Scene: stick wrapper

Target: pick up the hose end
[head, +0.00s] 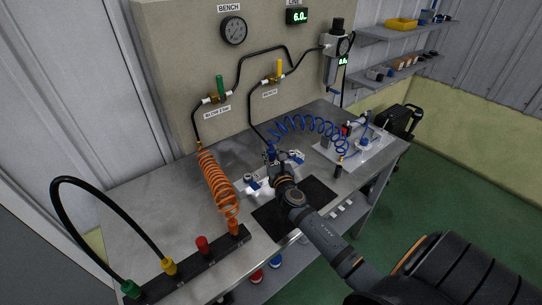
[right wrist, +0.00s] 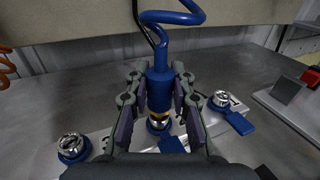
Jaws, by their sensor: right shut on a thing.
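The hose end is a blue sleeve (right wrist: 159,86) with a brass-coloured tip, upright in the right wrist view. My right gripper (right wrist: 160,100) is shut on it, with a finger on each side. The blue hose (right wrist: 172,18) rises from its top; in the head view it is a coil (head: 310,123) running right. In the head view my right gripper (head: 277,168) is over the metal bench and hides most of the hose end. Just below the tip is a blue-ringed fitting; whether they touch is unclear. My left gripper is not in view.
Two other metal fittings with blue bases stand left (right wrist: 72,147) and right (right wrist: 222,100) of the hose end. A dark mat (head: 310,195) lies on the bench (head: 150,205). An orange coiled hose (head: 217,185) hangs at the left. The bench's left part is mostly clear.

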